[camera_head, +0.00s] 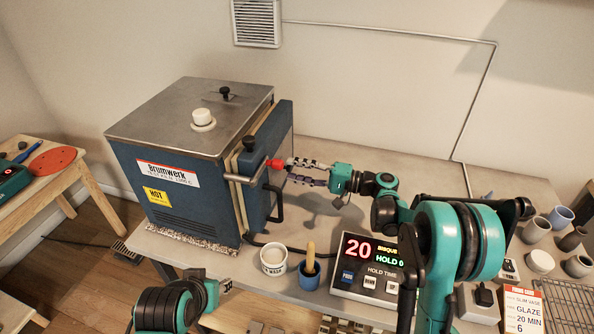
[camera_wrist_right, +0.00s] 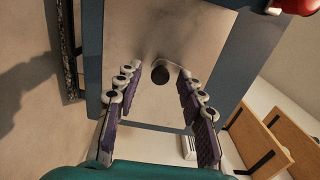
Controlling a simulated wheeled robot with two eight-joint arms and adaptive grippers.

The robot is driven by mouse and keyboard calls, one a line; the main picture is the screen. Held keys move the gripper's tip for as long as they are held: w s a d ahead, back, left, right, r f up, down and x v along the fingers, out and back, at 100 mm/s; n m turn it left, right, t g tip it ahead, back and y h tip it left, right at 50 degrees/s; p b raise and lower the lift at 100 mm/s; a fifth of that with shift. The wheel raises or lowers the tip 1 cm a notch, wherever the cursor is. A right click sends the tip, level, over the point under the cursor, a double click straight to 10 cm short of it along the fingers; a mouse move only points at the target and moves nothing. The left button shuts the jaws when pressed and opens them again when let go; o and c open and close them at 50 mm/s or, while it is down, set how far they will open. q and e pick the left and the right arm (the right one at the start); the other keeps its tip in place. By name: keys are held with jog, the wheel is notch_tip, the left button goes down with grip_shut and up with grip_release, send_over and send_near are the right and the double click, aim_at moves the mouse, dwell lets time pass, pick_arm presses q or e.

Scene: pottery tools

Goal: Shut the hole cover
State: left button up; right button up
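The blue kiln (camera_head: 174,188) stands on the table with its door (camera_head: 277,168) on the right side. In the right wrist view, a dark round piece (camera_wrist_right: 160,72) sits on a bare grey-beige panel with blue edges (camera_wrist_right: 165,35); I cannot tell whether it is a hole or a knob. My right gripper (camera_head: 290,171) is at the door's outer side, close to the red-tipped handle (camera_head: 275,164). In the wrist view its fingers (camera_wrist_right: 158,80) are open on either side of the dark piece, with nothing held. My left gripper (camera_head: 224,287) is low at front left, its opening unclear.
A white plug (camera_head: 203,120) and a dark knob (camera_head: 225,92) sit on the kiln lid. A controller (camera_head: 366,267), a white cup (camera_head: 273,261) and a blue cup (camera_head: 309,275) stand on the table in front. Several small pots (camera_head: 540,261) are at the right.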

jog(key=shift+d, duration=0.15)
jog(key=v, duration=1.1)
jog(key=shift+s+d, duration=0.2)
jog(key=shift+d, duration=0.15)
